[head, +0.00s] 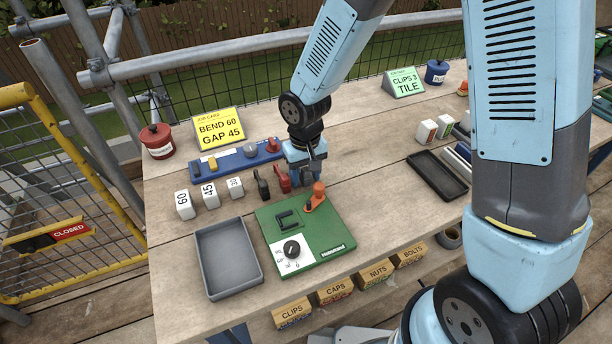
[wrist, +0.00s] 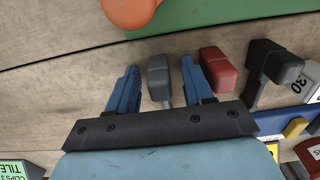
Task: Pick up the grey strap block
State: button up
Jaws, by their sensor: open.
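The grey strap block (wrist: 159,76) shows in the wrist view between the two blue fingers of my gripper (wrist: 158,66), with a visible gap on each side. My gripper is open and pointing down at the bench. In the head view my gripper (head: 306,176) is behind the green board, and I cannot make out the grey block there. A red strap block (wrist: 219,70) stands just right of the right finger in the wrist view, and a black strap block (wrist: 277,62) is farther right.
The green board (head: 325,232) with an orange-handled lever (head: 317,195) lies just in front of my gripper. A blue rail (head: 220,165) with small parts is behind. Numbered white blocks (head: 209,195) stand left. An empty grey tray (head: 228,258) lies front left; a black tray (head: 437,175) lies right.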

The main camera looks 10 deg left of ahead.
grip_shut()
dwell(0.4)
